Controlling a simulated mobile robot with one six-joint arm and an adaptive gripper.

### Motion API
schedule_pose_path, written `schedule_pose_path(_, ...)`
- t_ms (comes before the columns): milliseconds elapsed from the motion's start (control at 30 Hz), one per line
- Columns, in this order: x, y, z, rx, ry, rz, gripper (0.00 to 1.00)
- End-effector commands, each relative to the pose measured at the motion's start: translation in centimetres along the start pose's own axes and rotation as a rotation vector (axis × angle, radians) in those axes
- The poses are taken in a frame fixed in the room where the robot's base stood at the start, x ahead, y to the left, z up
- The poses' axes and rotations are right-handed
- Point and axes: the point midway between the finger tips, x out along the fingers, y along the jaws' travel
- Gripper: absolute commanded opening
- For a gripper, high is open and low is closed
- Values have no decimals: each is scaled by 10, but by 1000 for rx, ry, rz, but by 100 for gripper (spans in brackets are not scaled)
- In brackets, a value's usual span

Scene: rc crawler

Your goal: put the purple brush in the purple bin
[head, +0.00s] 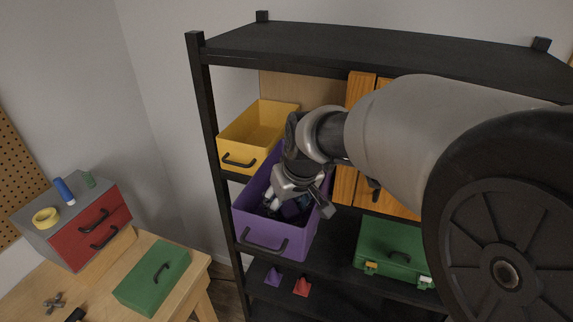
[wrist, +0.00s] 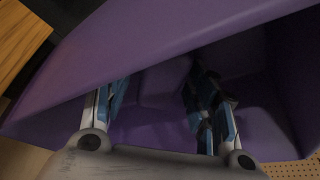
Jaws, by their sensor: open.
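The purple bin (head: 297,243) stands on the middle shelf, with a dark handle on its front. My gripper (head: 285,204) points down into the bin's open top. In the wrist view, my gripper (wrist: 158,98) has its two fingers spread apart, with the purple bin wall (wrist: 150,40) close in front of them. A purple shape (wrist: 165,82) shows between the fingers; I cannot tell whether it is the brush or part of the bin. I cannot make out the purple brush for certain in either view. The bin floor is mostly hidden by my gripper in the head view.
A yellow bin (head: 262,122) sits behind the purple one. Orange wooden boards (head: 345,186) stand to the right. A green case (head: 390,244) is lower right. Small purple (head: 273,277) and red (head: 302,287) pieces lie below. A workbench (head: 197,262) is at left.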

Motion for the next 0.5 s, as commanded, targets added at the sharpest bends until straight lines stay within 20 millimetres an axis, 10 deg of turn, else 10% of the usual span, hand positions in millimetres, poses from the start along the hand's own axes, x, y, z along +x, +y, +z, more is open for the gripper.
schedule_pose_path(233,-11,0,-2,0,3,1,53)
schedule_pose_path(500,-67,1,-2,0,5,2,53)
